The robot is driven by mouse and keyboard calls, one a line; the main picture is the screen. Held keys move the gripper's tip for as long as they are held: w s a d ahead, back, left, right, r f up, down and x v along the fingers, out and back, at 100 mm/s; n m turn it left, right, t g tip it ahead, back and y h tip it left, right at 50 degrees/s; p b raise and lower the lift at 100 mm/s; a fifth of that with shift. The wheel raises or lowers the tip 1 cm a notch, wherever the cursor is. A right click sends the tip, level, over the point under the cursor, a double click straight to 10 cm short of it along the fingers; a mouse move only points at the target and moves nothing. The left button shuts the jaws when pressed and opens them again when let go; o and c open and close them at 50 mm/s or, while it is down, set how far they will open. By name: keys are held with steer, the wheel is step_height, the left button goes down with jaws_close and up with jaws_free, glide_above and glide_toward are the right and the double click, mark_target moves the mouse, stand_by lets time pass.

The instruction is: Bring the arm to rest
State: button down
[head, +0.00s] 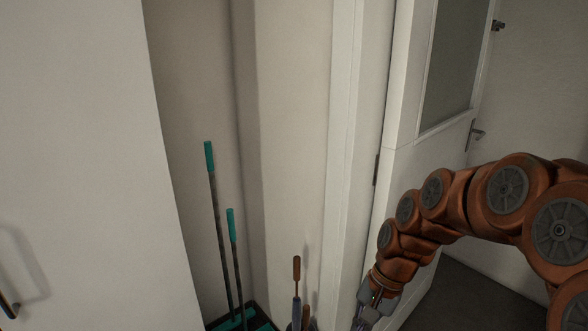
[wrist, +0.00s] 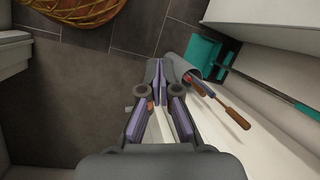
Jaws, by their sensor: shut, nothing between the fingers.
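My orange arm reaches in from the right in the head view and bends down. My gripper (head: 364,318) is at the bottom edge there, partly cut off by the frame. In the wrist view my gripper (wrist: 167,72) points at the floor, its fingers together with nothing between them. Just right of the fingertips is a grey holder (wrist: 190,72) with brown-handled tools (wrist: 228,112) standing in it. I cannot tell whether the fingers touch the holder.
Two teal-handled poles (head: 209,157) lean in the corner left of the gripper. A white cabinet door (head: 75,130) fills the left. A half-glazed white door (head: 430,130) stands behind my arm. A woven basket (wrist: 75,10) and open dark floor (wrist: 80,90) show in the wrist view.

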steer(key=s+d+r+n+h+p, duration=0.2)
steer(key=s+r, duration=0.4)
steer(key=s, duration=0.5)
steer(key=s+d+r+n+h+p, duration=0.1)
steer(key=s+d+r+n+p, duration=0.2)
steer(key=s+r+p, duration=0.4)
steer(key=s, duration=0.3)
steer(key=shift+s+d+r+n+h, duration=0.15)
steer(key=shift+s+r+n+h, duration=0.05)
steer(key=shift+s+n+h, duration=0.2)
steer(key=shift+d, duration=0.1)
